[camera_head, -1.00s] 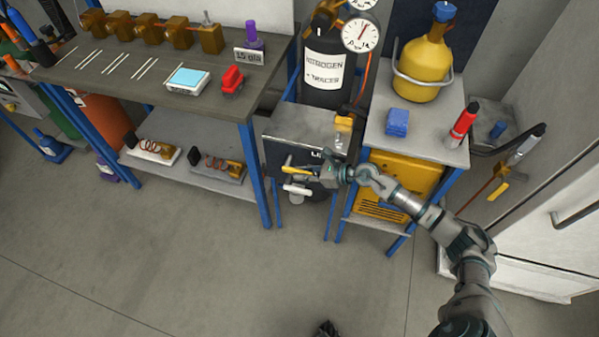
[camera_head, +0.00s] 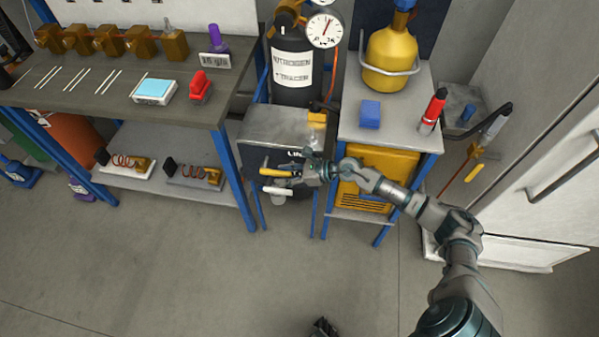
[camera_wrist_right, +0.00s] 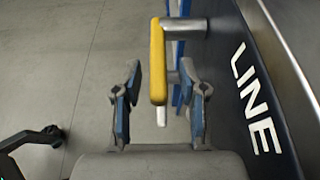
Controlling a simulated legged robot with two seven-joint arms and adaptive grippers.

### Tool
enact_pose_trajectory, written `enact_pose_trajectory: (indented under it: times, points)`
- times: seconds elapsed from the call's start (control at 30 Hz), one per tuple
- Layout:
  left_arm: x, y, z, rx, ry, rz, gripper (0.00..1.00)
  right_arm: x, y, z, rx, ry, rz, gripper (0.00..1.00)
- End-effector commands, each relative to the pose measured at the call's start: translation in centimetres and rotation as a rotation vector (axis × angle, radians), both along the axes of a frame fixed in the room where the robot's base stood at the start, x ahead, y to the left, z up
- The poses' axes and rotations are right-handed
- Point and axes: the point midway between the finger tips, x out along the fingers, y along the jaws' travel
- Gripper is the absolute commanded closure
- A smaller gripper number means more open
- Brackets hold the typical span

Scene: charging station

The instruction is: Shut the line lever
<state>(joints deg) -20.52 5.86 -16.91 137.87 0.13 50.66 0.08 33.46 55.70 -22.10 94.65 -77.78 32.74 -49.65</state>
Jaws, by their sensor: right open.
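The line lever (camera_head: 276,173) has a yellow handle on the dark front panel marked LINE. In the right wrist view the lever (camera_wrist_right: 157,62) reaches out from the panel on a grey stem, its yellow bar pointing toward my gripper. My right gripper (camera_head: 303,172) is just right of the lever in the head view. In the right wrist view the gripper (camera_wrist_right: 160,103) is open, and the near end of the yellow bar is between its blue-padded fingers. A small dark part at the bottom edge of the head view may be my left gripper.
A white handle (camera_head: 277,190) sits just below the lever. The black nitrogen cylinder (camera_head: 292,80) stands behind the panel. A side table (camera_head: 400,135) with a yellow bottle (camera_head: 390,60) is to the right, the workbench (camera_head: 110,100) to the left. The floor in front is clear.

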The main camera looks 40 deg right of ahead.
Motion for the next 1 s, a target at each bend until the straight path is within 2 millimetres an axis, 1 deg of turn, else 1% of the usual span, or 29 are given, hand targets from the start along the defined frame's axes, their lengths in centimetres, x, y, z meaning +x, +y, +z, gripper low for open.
enact_pose_trajectory:
  times: [0.2,0.4,0.63,1.0]
  points:
    - [0.0,-0.1,0.0,0.001,0.002,-0.001,0.52,-3.5,-3.2,1.4,-0.004,0.007,-0.001,0.58]
    - [0.1,-0.2,0.0,0.002,0.003,-0.001,0.52,-6.0,-5.4,2.6,0.0,0.009,0.001,0.58]
    - [0.1,0.0,-0.1,0.0,0.003,-0.001,0.52,-7.3,-6.6,3.4,0.0,0.007,0.0,0.58]
    - [0.2,-0.2,-0.1,0.003,0.005,-0.002,0.52,-7.5,-6.8,3.6,0.0,0.004,0.0,0.58]
